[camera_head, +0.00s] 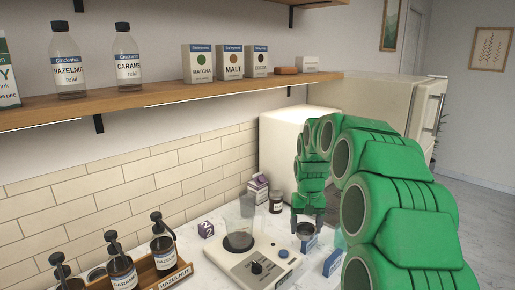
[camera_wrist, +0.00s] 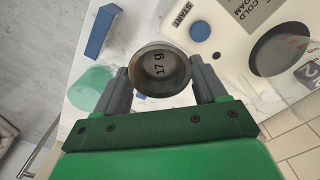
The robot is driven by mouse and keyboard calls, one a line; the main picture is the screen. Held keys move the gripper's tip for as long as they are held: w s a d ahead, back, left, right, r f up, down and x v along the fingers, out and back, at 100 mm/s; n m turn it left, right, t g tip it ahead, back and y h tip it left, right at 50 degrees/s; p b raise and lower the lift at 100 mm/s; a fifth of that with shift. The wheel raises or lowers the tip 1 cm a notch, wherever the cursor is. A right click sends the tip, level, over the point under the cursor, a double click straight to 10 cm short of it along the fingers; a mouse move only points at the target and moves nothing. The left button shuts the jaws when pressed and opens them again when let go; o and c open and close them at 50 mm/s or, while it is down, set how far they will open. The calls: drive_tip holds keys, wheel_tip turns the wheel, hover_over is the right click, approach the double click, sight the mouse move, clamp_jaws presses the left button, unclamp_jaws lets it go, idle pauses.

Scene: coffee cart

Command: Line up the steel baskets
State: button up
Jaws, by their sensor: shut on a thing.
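A small round steel basket (camera_head: 305,230) is between the fingers of my gripper (camera_head: 307,222), just right of the white blender base. No other steel basket is visible; my arm hides part of the counter at right.
The white blender base (camera_head: 258,268) with a clear jug stands left of my gripper. A dark jar (camera_head: 276,202) stands behind. Pump bottles in a wooden tray (camera_head: 172,277) stand at left. A shelf (camera_head: 170,97) runs above.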

drive_tip(key=w+r+m, duration=0.3)
drive_tip(key=w+r, duration=0.3)
drive_tip(key=r, duration=0.1)
drive_tip(key=w+a+f+n, duration=0.15)
drive_tip(key=a+n, duration=0.35)
drive_tip(key=a, duration=0.7)
drive_tip(key=w+a+n, duration=0.3)
drive_tip(key=a+n, duration=0.1)
drive_tip(key=a, duration=0.9)
drive_tip(key=s+a+f+n, duration=0.2)
drive_tip(key=a+n, duration=0.3)
drive_tip(key=a, duration=0.4)
drive_tip(key=s+a+f+n, duration=0.2)
drive_tip(key=s+a+n, duration=0.1)
drive_tip(key=a, duration=0.6)
drive_tip(key=shift+a+f+n, duration=0.3)
drive_tip(key=shift+f+n, duration=0.1)
drive_tip(key=shift+n, duration=0.5)
drive_tip(key=shift+s+a+f+n, duration=0.25)
drive_tip(key=shift+s+a+n, duration=0.05)
drive_tip(key=shift+a, duration=0.3)
drive_tip(key=shift+s+a, duration=0.1)
drive_tip(key=shift+a, duration=0.3)
